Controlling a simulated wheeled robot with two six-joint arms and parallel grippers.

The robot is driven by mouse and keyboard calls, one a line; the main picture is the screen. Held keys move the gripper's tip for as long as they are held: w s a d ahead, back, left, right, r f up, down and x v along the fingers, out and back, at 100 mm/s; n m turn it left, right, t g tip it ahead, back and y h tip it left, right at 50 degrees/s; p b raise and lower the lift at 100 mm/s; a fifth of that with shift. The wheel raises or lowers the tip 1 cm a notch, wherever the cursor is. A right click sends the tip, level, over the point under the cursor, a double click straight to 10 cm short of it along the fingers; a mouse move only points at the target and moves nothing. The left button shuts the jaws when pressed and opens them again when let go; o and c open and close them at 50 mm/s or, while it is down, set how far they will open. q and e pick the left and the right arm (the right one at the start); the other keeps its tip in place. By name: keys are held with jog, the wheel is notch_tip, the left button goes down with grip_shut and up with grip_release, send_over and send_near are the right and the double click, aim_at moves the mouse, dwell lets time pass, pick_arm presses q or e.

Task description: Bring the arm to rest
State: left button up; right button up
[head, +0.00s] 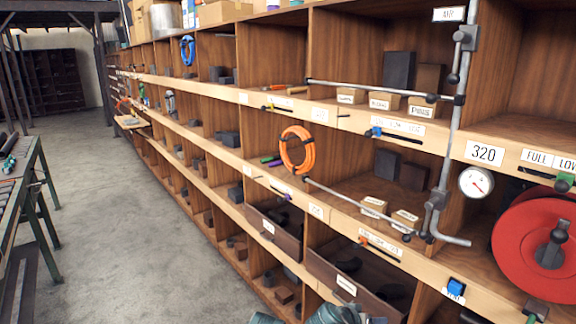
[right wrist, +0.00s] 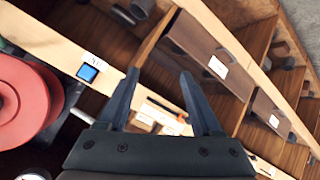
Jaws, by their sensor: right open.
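My right gripper (right wrist: 158,82) is open in the right wrist view, its two dark fingers apart with nothing held between them. Beyond the fingers lies the wooden shelf front with labels, out of contact as far as I can see. In the head view only a small grey-green part of my arm shows at the bottom edge, and its gripper cannot be made out there. My left gripper is in neither view.
A long wooden shelf rack (head: 222,136) runs along the right. A metal pipe (head: 450,110) with a gauge (head: 476,182) and a red reel (head: 510,235) stand at its near end; the reel also shows in the wrist view (right wrist: 40,95). A green workbench (head: 30,170) is left. The aisle floor (head: 110,230) is clear.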

jog(key=s+a+f+n+g+y, duration=0.3)
jog(key=s+a, duration=0.3)
jog(key=a, duration=0.2)
jog(key=s+a+f+n+g+y, duration=0.3)
jog(key=s+a+f+n+y, duration=0.1)
jog(key=s+a, duration=0.3)
jog(key=shift+s+a+f+n+g, duration=0.2)
jog(key=shift+a+f+n+g, duration=0.2)
jog(key=shift+a+f, duration=0.3)
